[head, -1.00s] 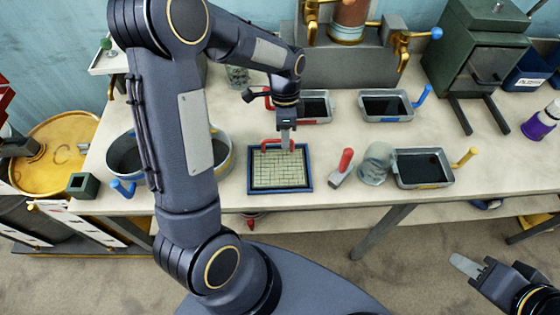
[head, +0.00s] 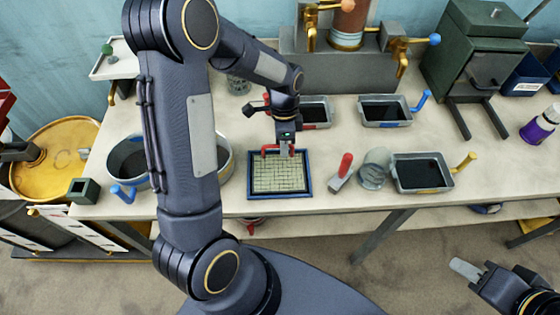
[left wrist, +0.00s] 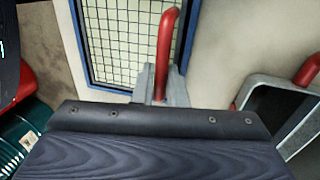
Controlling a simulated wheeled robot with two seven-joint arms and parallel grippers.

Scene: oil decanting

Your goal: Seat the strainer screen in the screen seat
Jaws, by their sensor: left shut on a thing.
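The strainer screen (head: 280,177) is a pale mesh panel with a red handle. It lies within the outline of the blue-rimmed screen seat (head: 250,188) near the table's front edge. My left gripper (head: 285,152) is shut on the screen's red handle (left wrist: 166,45) at the back side of the screen. In the left wrist view the mesh (left wrist: 125,40) runs inside the blue rim (left wrist: 78,45). I cannot tell whether it sits fully flush. My right gripper (head: 468,270) is off the front of the table at lower right, and its finger gap does not show clearly.
Metal trays with a red, a blue (head: 385,110) and a yellow handle (head: 422,173) stand to the right. A red-handled tool (head: 342,172) and a glass jar (head: 374,170) are close by. Round pots (head: 128,160) stand left, partly behind my left arm.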

